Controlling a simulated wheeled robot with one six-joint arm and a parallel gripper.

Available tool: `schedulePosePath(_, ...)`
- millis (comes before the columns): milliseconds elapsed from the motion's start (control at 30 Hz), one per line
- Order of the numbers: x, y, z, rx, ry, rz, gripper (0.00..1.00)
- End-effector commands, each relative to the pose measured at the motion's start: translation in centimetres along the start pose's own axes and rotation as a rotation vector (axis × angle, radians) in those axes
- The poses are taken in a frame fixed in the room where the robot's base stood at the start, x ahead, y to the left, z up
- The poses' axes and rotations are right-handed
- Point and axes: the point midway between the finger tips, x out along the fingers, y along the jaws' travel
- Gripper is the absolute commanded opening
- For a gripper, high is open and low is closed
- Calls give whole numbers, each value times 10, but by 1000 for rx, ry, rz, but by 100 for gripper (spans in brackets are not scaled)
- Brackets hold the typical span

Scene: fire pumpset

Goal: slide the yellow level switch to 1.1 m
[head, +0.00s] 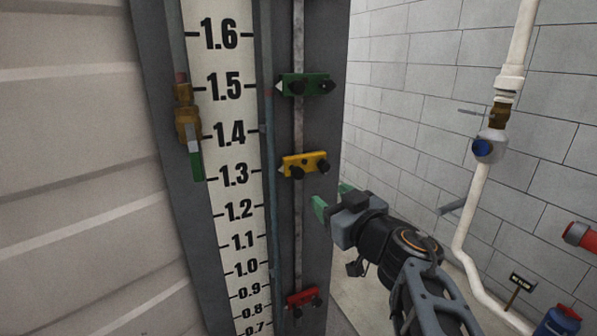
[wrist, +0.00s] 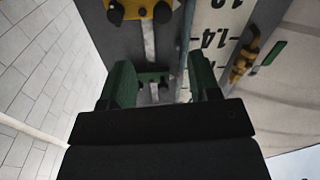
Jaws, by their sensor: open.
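The yellow level switch (head: 304,164) sits on the vertical rail (head: 298,125), its pointer near the 1.3 mark of the white scale (head: 232,150). It also shows at the top of the wrist view (wrist: 139,10), cut by the frame edge, with black knobs. My gripper (head: 333,198) is open, below and right of the yellow switch in the head view, apart from it. In the wrist view, the green fingers (wrist: 160,66) are spread, with the green switch (wrist: 151,78) showing beyond the gap between them. I see nothing held.
A green switch (head: 305,85) is higher on the rail near 1.5, and a red switch (head: 303,298) is lower, near 0.8. A brass valve (head: 187,122) is left of the scale. White piping (head: 478,190) runs along the right wall.

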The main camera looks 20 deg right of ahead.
Motion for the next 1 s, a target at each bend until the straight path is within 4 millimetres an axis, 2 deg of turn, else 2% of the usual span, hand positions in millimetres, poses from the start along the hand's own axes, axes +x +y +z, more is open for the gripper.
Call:
schedulePosePath(167,20,-4,1,2,-2,-21,57)
schedulePosePath(600,102,-5,2,1,-1,-17,57)
schedulePosePath(800,124,-4,1,2,-1,-14,57)
schedulePosePath(1000,134,-4,0,0,-1,-13,57)
